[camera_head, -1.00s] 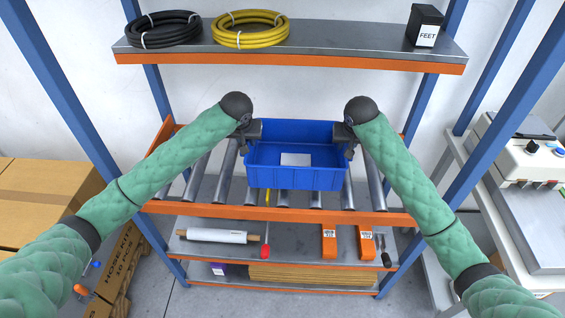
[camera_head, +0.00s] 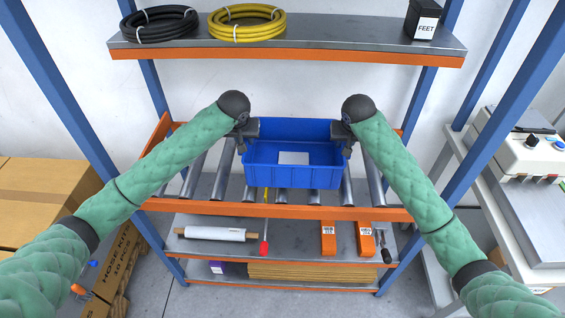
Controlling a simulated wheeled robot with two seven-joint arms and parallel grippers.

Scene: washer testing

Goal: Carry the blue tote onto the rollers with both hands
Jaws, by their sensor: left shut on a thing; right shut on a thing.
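The blue tote (camera_head: 292,173) is upright in the middle of the head view, with a pale label or sheet on its inside floor. My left gripper (camera_head: 246,138) is shut on its left rim, and my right gripper (camera_head: 346,141) is shut on its right rim. The rollers (camera_head: 217,180) are metal tubes on the middle shelf, behind an orange front beam (camera_head: 270,212). The tote is over the rollers and hides several of them. I cannot tell whether its bottom touches them.
The upper shelf (camera_head: 330,42) holds a black hose coil (camera_head: 160,23), a yellow hose coil (camera_head: 246,24) and a black FEET box (camera_head: 422,20). Blue posts flank the rollers. A lower shelf holds a white roll (camera_head: 212,233) and orange tools (camera_head: 328,238). Cartons (camera_head: 45,195) stand at left.

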